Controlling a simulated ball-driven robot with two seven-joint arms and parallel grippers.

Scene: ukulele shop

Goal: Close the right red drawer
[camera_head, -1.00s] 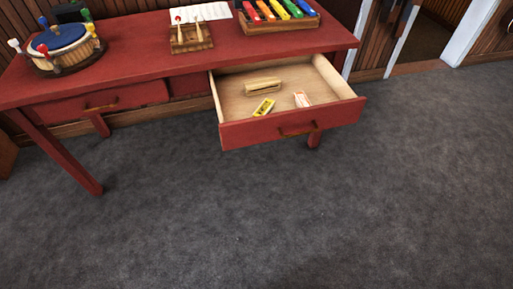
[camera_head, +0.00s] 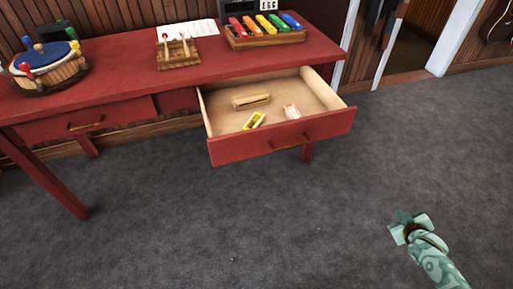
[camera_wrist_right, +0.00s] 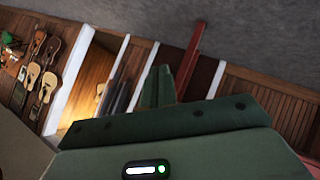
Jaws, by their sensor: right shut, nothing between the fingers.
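The right red drawer (camera_head: 230,152) is pulled out from the red table (camera_head: 110,60) in the head view. Its pale wooden inside holds a wooden block (camera_head: 251,100), a small yellow item (camera_head: 254,121) and a small white and pink item (camera_head: 292,111). A brass handle (camera_head: 290,145) is on its front. My right gripper (camera_head: 400,222) is shut and empty, to the right of the drawer and apart from it, over the grey carpet. It also shows in the right wrist view (camera_wrist_right: 158,85). My left gripper is not in view.
The left drawer (camera_head: 85,122) is closed. A drum (camera_head: 48,75), a wooden box with mallets (camera_head: 178,58) and a colored xylophone (camera_head: 265,28) stand on the tabletop. The carpet (camera_head: 250,230) before the drawer is clear. A doorway (camera_head: 405,50) is at the back right.

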